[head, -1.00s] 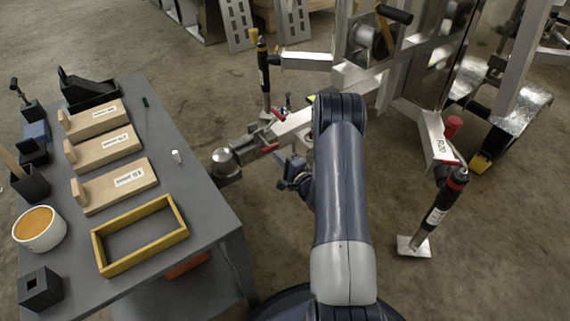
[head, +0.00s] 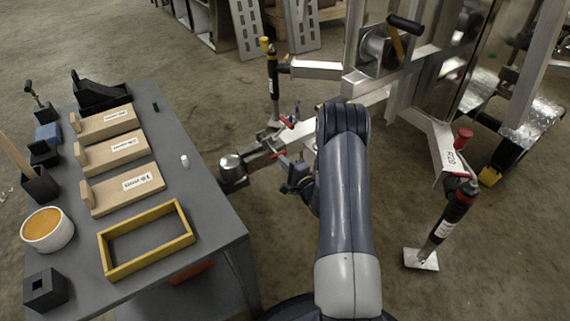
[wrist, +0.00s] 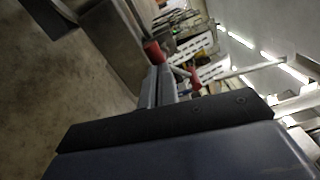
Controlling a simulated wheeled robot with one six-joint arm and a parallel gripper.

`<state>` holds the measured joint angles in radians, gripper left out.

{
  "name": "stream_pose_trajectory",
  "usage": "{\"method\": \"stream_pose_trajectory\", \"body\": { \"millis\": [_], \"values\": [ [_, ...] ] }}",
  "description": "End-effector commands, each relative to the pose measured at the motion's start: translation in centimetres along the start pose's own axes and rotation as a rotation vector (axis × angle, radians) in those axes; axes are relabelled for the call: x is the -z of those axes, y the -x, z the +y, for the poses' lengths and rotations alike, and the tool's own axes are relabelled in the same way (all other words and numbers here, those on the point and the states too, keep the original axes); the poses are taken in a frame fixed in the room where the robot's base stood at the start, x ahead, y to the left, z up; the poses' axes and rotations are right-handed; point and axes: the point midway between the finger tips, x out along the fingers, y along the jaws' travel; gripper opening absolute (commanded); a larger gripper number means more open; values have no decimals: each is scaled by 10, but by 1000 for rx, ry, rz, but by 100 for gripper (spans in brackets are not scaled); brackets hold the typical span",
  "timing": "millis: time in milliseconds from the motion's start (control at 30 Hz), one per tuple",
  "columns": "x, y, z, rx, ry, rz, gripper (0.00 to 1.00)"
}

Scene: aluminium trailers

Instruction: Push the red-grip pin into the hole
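My gripper (head: 298,178) is low beside the trailer's coupling arm, partly behind my arm in the head view. A small red grip (head: 279,154) shows just beyond it, and another red handle (head: 288,123) sits higher on the coupling arm. In the wrist view, my grey fingers (wrist: 160,86) point away from the camera, with a red cylinder (wrist: 153,52) by their tips and a second red piece (wrist: 195,78) to the right. I cannot tell which red piece is the pin, or whether the fingers hold one. The hole is not clearly visible.
A grey table (head: 205,205) with wooden blocks, a yellow frame (head: 185,240) and a bowl (head: 47,230) stands at left. A jack leg (head: 445,222) and a red knob (head: 463,138) are on the right. Bare floor lies between the arm and the jack.

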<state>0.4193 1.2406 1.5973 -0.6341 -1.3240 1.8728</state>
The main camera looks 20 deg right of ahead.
Motion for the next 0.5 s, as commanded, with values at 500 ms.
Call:
{"method": "stream_pose_trajectory", "body": {
  "millis": [500],
  "values": [
    [0, -11, 0, 0, 0, -1, 0]
  ]
}}
